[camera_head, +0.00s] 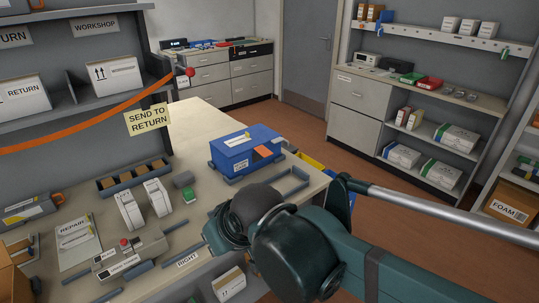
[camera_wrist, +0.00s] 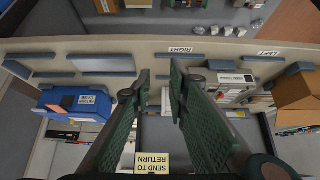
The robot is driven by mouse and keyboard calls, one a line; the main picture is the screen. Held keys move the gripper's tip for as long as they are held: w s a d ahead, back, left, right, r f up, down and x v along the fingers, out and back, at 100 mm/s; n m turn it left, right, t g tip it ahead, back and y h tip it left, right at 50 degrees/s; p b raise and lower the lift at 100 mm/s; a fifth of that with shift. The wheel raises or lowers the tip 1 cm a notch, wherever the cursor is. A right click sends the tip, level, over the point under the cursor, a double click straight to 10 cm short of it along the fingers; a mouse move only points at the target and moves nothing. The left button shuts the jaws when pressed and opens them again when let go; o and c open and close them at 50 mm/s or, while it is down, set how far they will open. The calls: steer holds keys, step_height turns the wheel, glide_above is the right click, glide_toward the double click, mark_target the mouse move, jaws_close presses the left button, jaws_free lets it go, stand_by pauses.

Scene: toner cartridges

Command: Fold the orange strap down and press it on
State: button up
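A long orange strap (camera_head: 95,125) runs slantwise across the front of the left shelves in the head view, up to a post with a red knob (camera_head: 189,71). A yellow "SEND TO RETURN" sign (camera_head: 148,119) is by the strap, and it also shows in the wrist view (camera_wrist: 152,162). A blue box (camera_head: 235,160) on the bench has a small orange patch (camera_head: 263,152); I cannot tell whether this is a strap. The box is at the left in the wrist view (camera_wrist: 62,102). My gripper (camera_wrist: 159,82) is open and empty, its fingertips apart. The head view mostly hides its fingers.
White cartridges (camera_head: 130,209) stand on the bench near a grey fixture (camera_head: 130,252) and a small green block (camera_head: 183,179). A compartmented tray (camera_head: 133,178) lies behind them. Grey rails (camera_head: 288,182) edge a bay at the right. Bare bench (camera_head: 200,125) lies behind the blue box.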

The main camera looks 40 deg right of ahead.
steer(key=shift+w+d+r, duration=0.1)
steer(key=shift+w+r, duration=0.05)
steer(key=shift+r, duration=0.1)
steer(key=c, duration=0.4)
steer(key=w+d+r+m+p, duration=0.1)
steer(key=w+d+r+p, duration=0.1)
steer(key=w+r, duration=0.1)
steer(key=w+d+r+m+g+p, duration=0.1)
steer(key=w+d+r+m+p, duration=0.1)
steer(key=w+r, duration=0.1)
steer(key=w+d+r+m+p, duration=0.2)
steer(key=w+d+r+p, duration=0.1)
steer(key=shift+w+g+h, duration=0.15)
steer(key=shift+g+h, duration=0.15)
jaws_close()
steer(key=w+d+r+m+g+p, duration=0.1)
steer(key=w+d+r+m+p, duration=0.4)
steer(key=w+d, duration=0.4)
steer(key=m+g+p, duration=0.3)
steer(key=m+p, duration=0.5)
steer(key=p, duration=0.5)
glide_above(268, 155)
steer(key=s, duration=0.2)
steer(key=f, duration=0.4)
steer(key=shift+w+f, duration=0.2)
steer(key=shift+f, duration=0.05)
steer(key=shift+f, duration=0.15)
